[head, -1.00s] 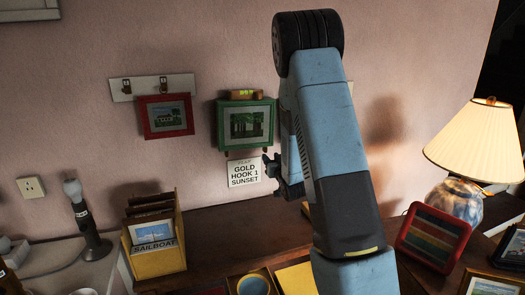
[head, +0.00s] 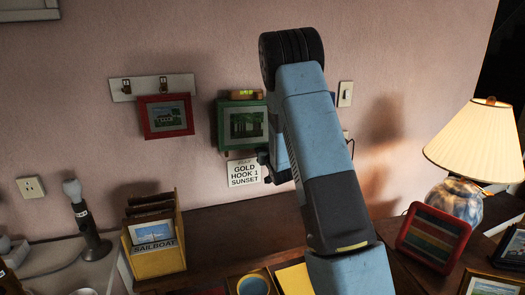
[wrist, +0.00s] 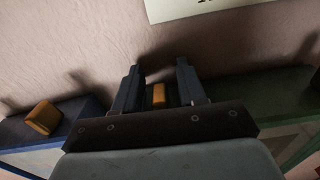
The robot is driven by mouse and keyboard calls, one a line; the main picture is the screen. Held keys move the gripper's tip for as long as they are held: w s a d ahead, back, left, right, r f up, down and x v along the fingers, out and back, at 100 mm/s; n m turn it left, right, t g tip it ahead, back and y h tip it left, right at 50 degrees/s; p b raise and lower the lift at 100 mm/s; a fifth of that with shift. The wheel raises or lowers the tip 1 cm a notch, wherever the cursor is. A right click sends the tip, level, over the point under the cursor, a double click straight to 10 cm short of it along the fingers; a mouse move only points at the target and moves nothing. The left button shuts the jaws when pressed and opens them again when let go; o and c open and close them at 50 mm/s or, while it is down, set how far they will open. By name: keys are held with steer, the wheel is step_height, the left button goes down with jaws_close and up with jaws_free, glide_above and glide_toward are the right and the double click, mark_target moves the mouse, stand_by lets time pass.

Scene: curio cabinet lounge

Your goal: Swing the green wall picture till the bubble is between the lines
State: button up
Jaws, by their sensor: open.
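The green wall picture (head: 228,128) hangs on the pink wall in the head view, its right side hidden behind my arm. A small level (head: 243,94) with a yellow-green vial sits along its top; the bubble and lines are too small to make out. In the wrist view the green frame (wrist: 270,93) is at the right. My gripper (wrist: 157,72) is open, with its two fingers on either side of an orange tab (wrist: 159,96) by the frame's edge. I cannot tell whether they touch it. In the head view my gripper is mostly hidden near the picture's lower right corner.
A red picture (head: 149,128) hangs to the left under a hook plate (head: 122,90). A white sign (head: 243,172) is just below the green picture. A blue frame (wrist: 80,112) with another orange tab (wrist: 43,117) shows in the wrist view. A yellow box (head: 160,262) stands below.

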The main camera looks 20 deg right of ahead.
jaws_close()
stand_by(0.5)
steer(key=shift+d+r, duration=0.1)
steer(key=shift+d, duration=0.1)
jaws_free()
steer(key=s, duration=1.3)
steer(key=shift+s, duration=0.4)
